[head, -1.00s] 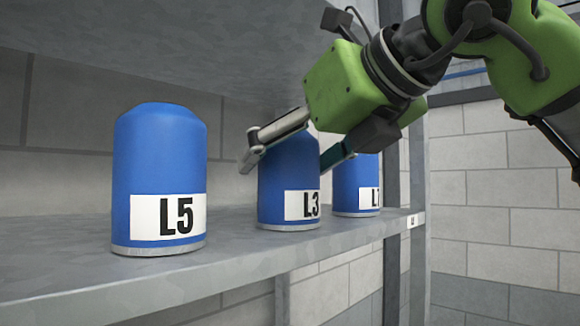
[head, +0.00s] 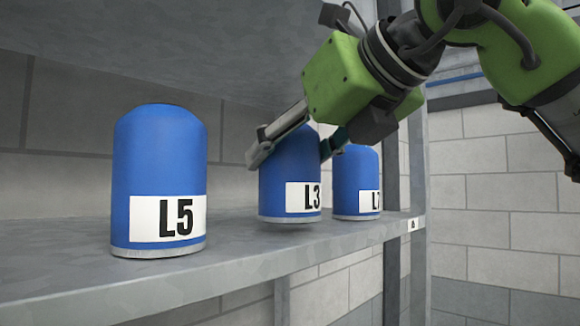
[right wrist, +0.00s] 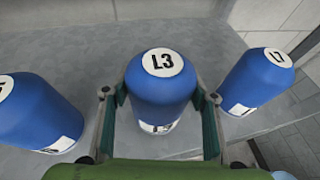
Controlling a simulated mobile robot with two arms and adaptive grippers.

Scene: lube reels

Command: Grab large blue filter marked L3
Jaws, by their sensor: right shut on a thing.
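The large blue filter marked L3 (head: 288,172) is between the fingers of my right gripper (head: 291,156). The fingers are closed on its two sides, near its upper part. In the head view its base is slightly above the shelf, with a shadow beneath it, and it looks about upright. The right wrist view shows the L3 filter (right wrist: 161,88) from above, with a round L3 label on top and one finger of the gripper (right wrist: 159,112) on each side. My left gripper is out of view.
A blue filter marked L5 (head: 160,175) stands on the grey shelf (head: 240,262) to the left. A filter marked L7 (head: 356,182) stands close on the right, near a metal post (head: 391,180). Another shelf (head: 190,40) is overhead.

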